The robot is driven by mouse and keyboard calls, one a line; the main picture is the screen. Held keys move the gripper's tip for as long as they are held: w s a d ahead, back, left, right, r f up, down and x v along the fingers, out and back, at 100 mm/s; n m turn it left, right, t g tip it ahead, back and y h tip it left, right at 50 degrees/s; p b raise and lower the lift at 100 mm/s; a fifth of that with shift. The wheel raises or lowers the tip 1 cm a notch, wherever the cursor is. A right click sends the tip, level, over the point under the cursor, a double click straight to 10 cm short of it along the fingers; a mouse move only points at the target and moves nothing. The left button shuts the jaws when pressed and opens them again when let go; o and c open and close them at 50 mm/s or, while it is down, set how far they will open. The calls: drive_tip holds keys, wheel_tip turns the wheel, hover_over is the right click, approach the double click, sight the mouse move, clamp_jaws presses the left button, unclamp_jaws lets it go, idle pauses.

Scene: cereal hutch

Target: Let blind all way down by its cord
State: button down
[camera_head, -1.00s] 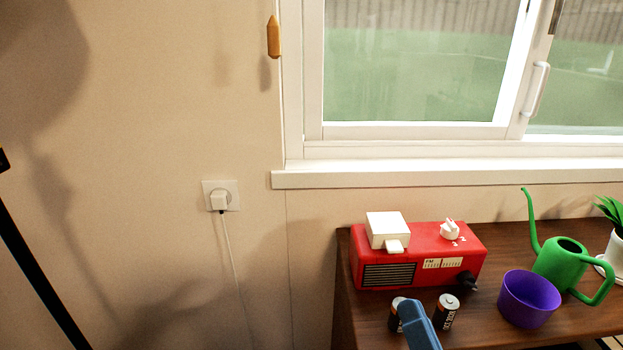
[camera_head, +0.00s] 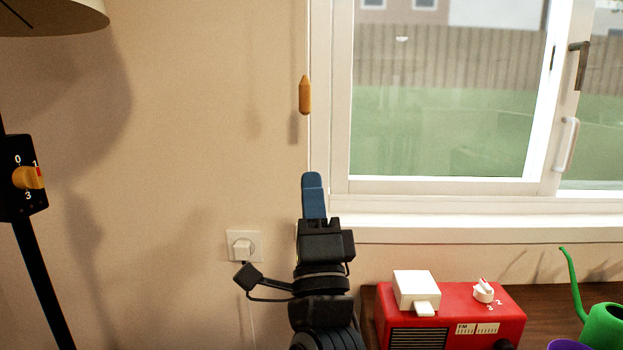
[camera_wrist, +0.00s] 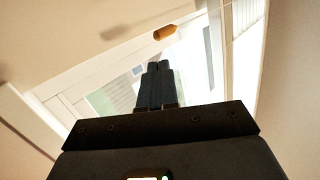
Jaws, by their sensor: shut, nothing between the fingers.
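The blind's cord ends in an orange-brown wooden pull (camera_head: 305,95), hanging against the wall just left of the window frame. The thin cord runs up from it out of the picture. My gripper (camera_head: 312,177) is below the pull, pointing up, with its blue fingers shut and empty. A clear gap lies between fingertips and pull. In the wrist view the pull (camera_wrist: 165,32) shows beyond and slightly above the shut fingertips (camera_wrist: 158,66). The blind itself cannot be made out clearly; the visible window glass (camera_head: 440,110) is uncovered.
A window sill (camera_head: 450,229) juts out right of my gripper. A red radio (camera_head: 450,318) stands on the desk below. A wall socket with plug (camera_head: 243,247) is to the left. A lamp stand with a dial switch (camera_head: 25,178) is at far left.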

sight(305, 112)
drive_tip(key=p+x, duration=0.1)
drive_tip(key=x, duration=1.1)
drive_tip(key=shift+p, duration=0.3)
